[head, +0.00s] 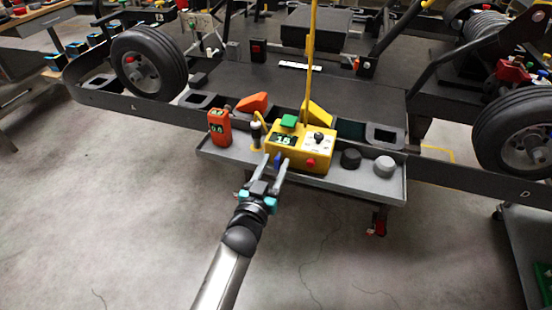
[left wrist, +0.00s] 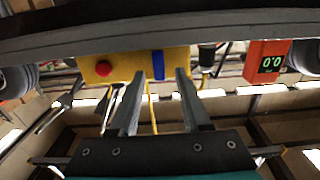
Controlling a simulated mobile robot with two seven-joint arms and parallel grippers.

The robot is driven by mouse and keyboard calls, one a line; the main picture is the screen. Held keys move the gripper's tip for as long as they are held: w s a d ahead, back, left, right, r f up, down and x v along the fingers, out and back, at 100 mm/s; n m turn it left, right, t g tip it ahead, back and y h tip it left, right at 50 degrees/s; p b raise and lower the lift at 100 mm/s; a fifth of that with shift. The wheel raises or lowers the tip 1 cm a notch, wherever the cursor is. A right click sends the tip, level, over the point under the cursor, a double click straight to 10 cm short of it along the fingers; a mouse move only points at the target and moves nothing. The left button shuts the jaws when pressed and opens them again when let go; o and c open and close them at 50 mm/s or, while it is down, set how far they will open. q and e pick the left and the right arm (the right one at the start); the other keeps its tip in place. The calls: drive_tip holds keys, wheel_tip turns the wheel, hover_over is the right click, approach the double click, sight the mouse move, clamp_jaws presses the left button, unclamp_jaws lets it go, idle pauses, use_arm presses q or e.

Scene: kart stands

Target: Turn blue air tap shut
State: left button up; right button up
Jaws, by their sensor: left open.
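The blue air tap (head: 277,159) is a small blue lever on the front of the yellow box (head: 316,157). In the left wrist view the tap (left wrist: 158,65) shows as an upright blue bar, and that picture looks upside down. My left gripper (head: 276,164) is open in front of the box, one finger on each side of the tap. My right gripper is not in view.
The box stands on a grey tray (head: 225,157) with an orange gauge (head: 219,127), a black knob (head: 350,159) and a grey knob (head: 384,166). A red button (head: 310,163) sits right of the tap. A kart frame lies behind. The floor in front is clear.

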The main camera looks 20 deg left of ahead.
use_arm(q)
clamp_jaws()
idle(0.4)
